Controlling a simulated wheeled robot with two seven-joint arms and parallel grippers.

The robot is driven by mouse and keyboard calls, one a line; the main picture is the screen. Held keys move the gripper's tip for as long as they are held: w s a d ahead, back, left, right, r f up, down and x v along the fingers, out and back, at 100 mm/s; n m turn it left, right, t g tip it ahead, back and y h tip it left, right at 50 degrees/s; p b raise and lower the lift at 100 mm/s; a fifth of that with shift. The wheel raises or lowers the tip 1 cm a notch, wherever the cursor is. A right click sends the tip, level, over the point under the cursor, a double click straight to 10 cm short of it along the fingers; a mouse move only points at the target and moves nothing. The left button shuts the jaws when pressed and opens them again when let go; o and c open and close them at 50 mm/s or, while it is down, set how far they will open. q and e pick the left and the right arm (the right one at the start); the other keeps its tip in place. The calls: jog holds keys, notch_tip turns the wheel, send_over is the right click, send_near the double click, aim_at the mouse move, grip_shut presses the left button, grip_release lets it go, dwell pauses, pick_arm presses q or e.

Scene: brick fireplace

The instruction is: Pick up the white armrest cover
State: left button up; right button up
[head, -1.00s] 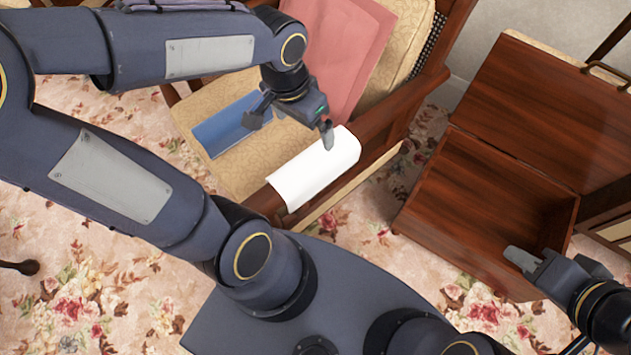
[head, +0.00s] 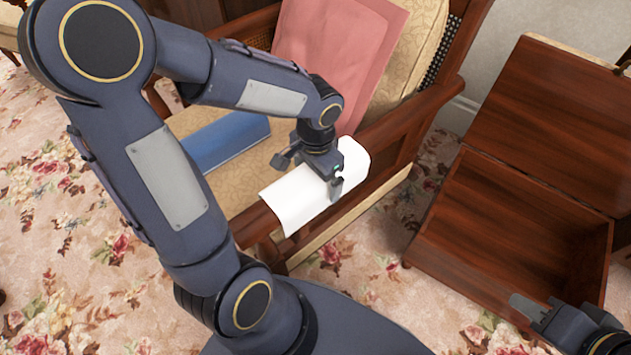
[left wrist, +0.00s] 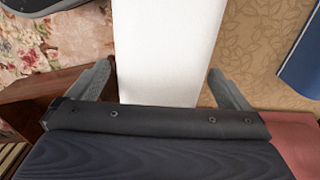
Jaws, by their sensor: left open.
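The white armrest cover (head: 306,205) lies draped over the chair's wooden armrest (head: 400,120). My left gripper (head: 309,174) is directly over the cover, open, with one finger on either side of it. In the left wrist view the cover (left wrist: 168,45) runs between the two open fingers of my left gripper (left wrist: 173,85), with a gap on each side. I cannot tell whether the fingers touch it. My right gripper (head: 540,312) is at the lower right, by the wooden chest, away from the cover; whether it is open or shut is unclear.
A blue book-like object (head: 228,140) lies on the patterned seat (head: 262,165). A pink cushion (head: 335,50) leans against the chair back. An open wooden chest (head: 500,222) stands to the right. Floral carpet (head: 350,285) lies between chair and chest.

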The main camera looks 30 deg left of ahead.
pick_arm(q)
notch_tip(320, 180, down, 3)
jog(key=shift+b, duration=0.4)
jog(key=shift+r, duration=0.1)
jog(key=c, duration=0.9)
